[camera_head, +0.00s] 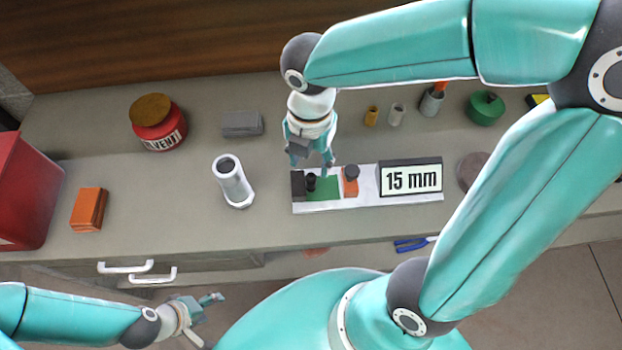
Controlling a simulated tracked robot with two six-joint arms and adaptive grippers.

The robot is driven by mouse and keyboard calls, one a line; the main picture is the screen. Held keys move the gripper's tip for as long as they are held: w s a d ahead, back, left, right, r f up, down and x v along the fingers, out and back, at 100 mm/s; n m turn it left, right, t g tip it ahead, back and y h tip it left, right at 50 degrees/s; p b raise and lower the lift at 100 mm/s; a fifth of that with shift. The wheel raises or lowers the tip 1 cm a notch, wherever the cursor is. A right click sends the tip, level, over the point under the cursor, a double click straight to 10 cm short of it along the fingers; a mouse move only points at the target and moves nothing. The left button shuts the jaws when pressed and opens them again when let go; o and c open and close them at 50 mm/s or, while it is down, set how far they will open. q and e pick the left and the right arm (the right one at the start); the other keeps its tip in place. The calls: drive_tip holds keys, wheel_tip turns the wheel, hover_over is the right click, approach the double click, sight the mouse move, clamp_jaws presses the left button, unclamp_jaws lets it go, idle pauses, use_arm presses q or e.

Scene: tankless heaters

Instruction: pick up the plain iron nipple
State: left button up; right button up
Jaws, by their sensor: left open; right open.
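A small dark tube (311,183), which looks like the plain iron nipple, stands at the left part of the white tray (420,196), by a green patch (326,188). My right gripper (311,164) points down just behind and above the tube, open and empty. Its fingers are close to the tube, but I cannot tell if they touch it. My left gripper (211,318) is open and empty, low at the left in front of the counter, away from the tray.
A white pipe fitting (233,183) stands left of the tray. Brass (371,116) and grey (397,115) tubes stand behind. A red solvent jar (158,126) is back left.

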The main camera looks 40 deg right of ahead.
sight(311, 176)
drive_tip(key=f, duration=0.4)
drive_tip(key=shift+s+a+f, duration=0.1)
drive_tip(key=shift+s+f, duration=0.05)
drive_tip(key=shift+s, duration=0.05)
drive_tip(key=shift+c, duration=0.3)
clamp_jaws()
